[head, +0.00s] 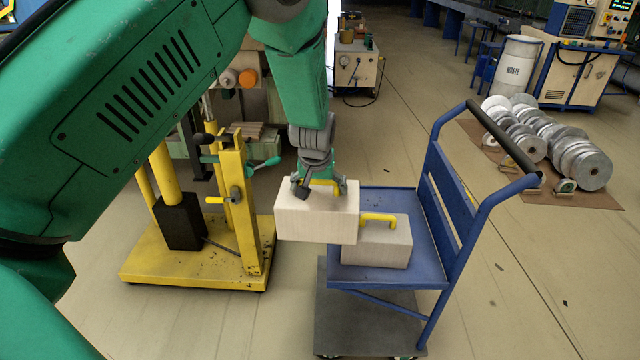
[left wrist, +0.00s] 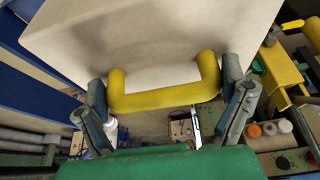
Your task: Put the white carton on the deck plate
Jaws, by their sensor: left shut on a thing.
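My left gripper (head: 318,182) is shut on the yellow handle of a white carton (head: 314,216), a pale box held level. In the left wrist view, the handle (left wrist: 165,98) lies between my gripper's fingers (left wrist: 165,82), with the carton (left wrist: 150,35) beyond it. The carton overlaps the left edge of the blue deck plate (head: 388,199) of a trolley in the picture and seems raised above it. A second pale carton (head: 374,250) with a yellow handle (head: 380,219) stands on the deck, partly hidden behind the held one. My right gripper is not in view.
The trolley's blue back frame and black push bar (head: 505,138) rise on the right. A yellow wheeled stand (head: 190,262) is close on the left. Metal reels (head: 560,145) lie on a brown mat farther right. Bare deck shows behind the second carton.

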